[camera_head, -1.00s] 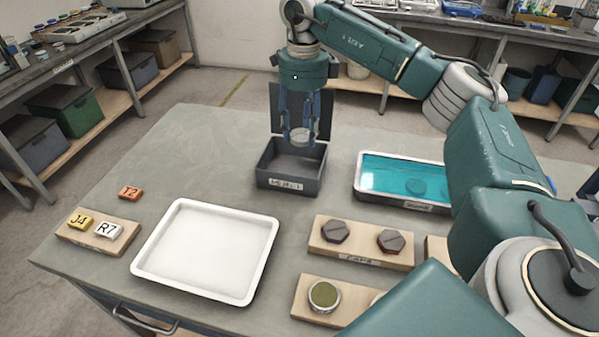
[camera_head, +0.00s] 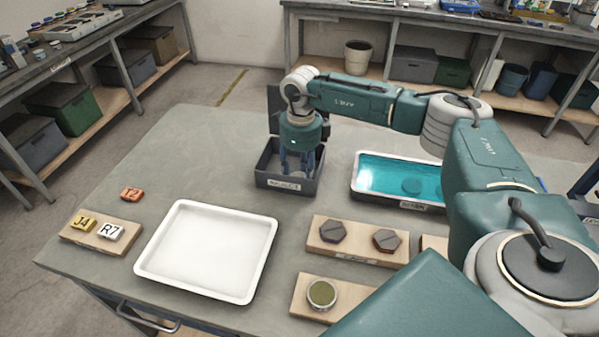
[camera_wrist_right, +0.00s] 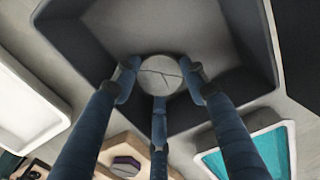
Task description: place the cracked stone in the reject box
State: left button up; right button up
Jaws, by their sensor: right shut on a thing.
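The reject box (camera_head: 264,172) is a dark grey open box with a raised lid and a label on its front, at the back middle of the table. My right gripper (camera_head: 300,171) reaches down into it from above. In the right wrist view my right gripper (camera_wrist_right: 160,85) has its fingers shut around the cracked stone (camera_wrist_right: 160,75), a round grey disc with a dark crack line across its face. The box's interior (camera_wrist_right: 215,40) surrounds the stone there. In the head view the stone is hidden by the fingers and box wall. My left gripper is not in view.
A tray of blue liquid (camera_head: 383,193) stands right of the box. A white empty tray (camera_head: 168,262) lies in front. Wooden holders with dark hexagonal caps (camera_head: 332,232) and a green round piece (camera_head: 322,294) are front right. Tiles sit left on a wooden block (camera_head: 127,239).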

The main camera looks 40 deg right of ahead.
jog(key=o, duration=0.7)
jog(key=shift+f, duration=0.15)
jog(key=shift+r, duration=0.3)
jog(key=shift+s+r+b, duration=0.1)
jog(key=shift+r+b, duration=1.3)
jog(key=shift+r, duration=4.5)
jog(key=shift+f, duration=0.1)
